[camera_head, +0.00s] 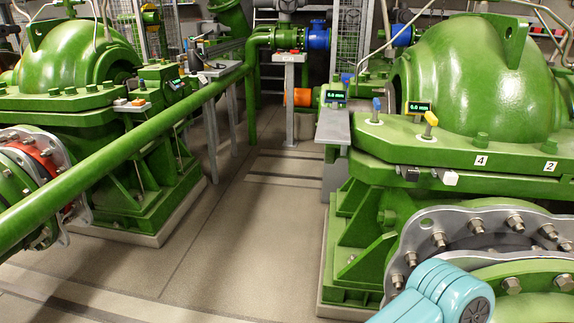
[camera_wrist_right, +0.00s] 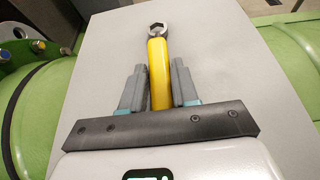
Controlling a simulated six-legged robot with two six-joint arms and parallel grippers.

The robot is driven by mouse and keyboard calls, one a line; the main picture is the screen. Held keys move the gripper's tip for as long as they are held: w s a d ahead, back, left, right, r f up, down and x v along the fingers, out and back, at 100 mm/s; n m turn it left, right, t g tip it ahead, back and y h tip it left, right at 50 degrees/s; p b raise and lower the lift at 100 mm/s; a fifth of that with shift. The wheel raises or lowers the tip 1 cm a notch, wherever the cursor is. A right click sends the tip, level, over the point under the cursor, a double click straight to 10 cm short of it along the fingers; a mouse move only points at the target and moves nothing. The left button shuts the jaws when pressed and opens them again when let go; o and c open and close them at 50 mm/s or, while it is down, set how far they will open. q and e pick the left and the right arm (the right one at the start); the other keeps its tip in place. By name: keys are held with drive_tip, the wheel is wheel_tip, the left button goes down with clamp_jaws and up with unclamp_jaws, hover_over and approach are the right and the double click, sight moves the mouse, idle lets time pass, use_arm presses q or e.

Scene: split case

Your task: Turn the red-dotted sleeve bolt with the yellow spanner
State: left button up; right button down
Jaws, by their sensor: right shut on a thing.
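The yellow spanner (camera_wrist_right: 158,72) shows in the right wrist view, its metal ring head (camera_wrist_right: 158,30) pointing away from me. My right gripper (camera_wrist_right: 157,78) is shut on its yellow handle, one grey finger on each side. The spanner is over a plain light grey surface (camera_wrist_right: 225,70); I cannot tell whether it touches it. In the head view, flange bolts (camera_head: 515,222) sit around a grey coupling ring (camera_head: 466,222) at the lower right. I cannot make out a red dot on any bolt. My left gripper is in neither view.
A large green pump casing (camera_head: 485,75) fills the right, with numbered plates and small displays (camera_head: 419,107). Another green pump (camera_head: 78,60) and a long green pipe (camera_head: 120,150) are on the left. Clear floor (camera_head: 245,225) lies between them.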

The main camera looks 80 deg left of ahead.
wheel_tip(320, 180, up, 6)
drive_tip(key=shift+f+p, duration=0.15)
drive_tip(key=shift+p, duration=0.8)
